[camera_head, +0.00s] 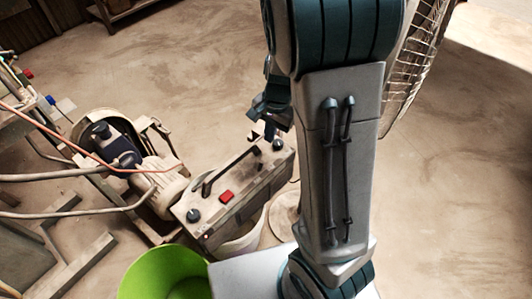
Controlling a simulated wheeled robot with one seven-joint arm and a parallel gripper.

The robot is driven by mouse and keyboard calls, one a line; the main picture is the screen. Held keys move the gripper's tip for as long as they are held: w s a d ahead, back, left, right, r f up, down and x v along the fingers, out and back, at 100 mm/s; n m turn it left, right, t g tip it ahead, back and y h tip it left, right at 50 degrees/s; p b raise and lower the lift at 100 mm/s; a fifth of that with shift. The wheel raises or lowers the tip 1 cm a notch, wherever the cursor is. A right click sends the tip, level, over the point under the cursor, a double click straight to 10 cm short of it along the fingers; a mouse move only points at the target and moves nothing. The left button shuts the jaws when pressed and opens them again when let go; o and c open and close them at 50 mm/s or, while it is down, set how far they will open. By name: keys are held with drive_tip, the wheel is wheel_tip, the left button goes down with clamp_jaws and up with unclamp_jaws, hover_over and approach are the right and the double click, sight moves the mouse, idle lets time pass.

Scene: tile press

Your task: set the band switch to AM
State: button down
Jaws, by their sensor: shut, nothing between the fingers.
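A worn beige, radio-like box (207,222) with a dark carry handle (216,173) on top lies left of my arm. Its top has a red button (226,196), a dark knob (193,215) at the near left end and another dark knob (277,145) at the far right end. I cannot make out which part is the band switch, nor any AM marking. My gripper (269,133) is shut and empty, pointing down at the far right end of the box, close to the knob there. Whether it touches the box I cannot tell.
A motor (165,185) with hoses and a metal frame stands left of the box. A lime green bucket (160,275) is at the lower left, and a pale bucket (243,243) shows beside the box. A wire fan guard (415,60) is right of my arm. Bare floor lies beyond.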

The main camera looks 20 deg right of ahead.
sight(266, 163)
drive_tip(key=shift+f, duration=0.1)
drive_tip(key=f+b, duration=0.1)
drive_tip(key=f, duration=0.2)
drive_tip(key=a+f+b, duration=0.1)
drive_tip(key=f+b, duration=0.1)
drive_tip(key=f, duration=0.1)
drive_tip(key=f+b, duration=0.1)
drive_tip(key=f, duration=0.2)
drive_tip(key=shift+a+f, duration=0.15)
drive_tip(key=shift+f, duration=0.25)
drive_tip(key=shift+r, duration=0.1)
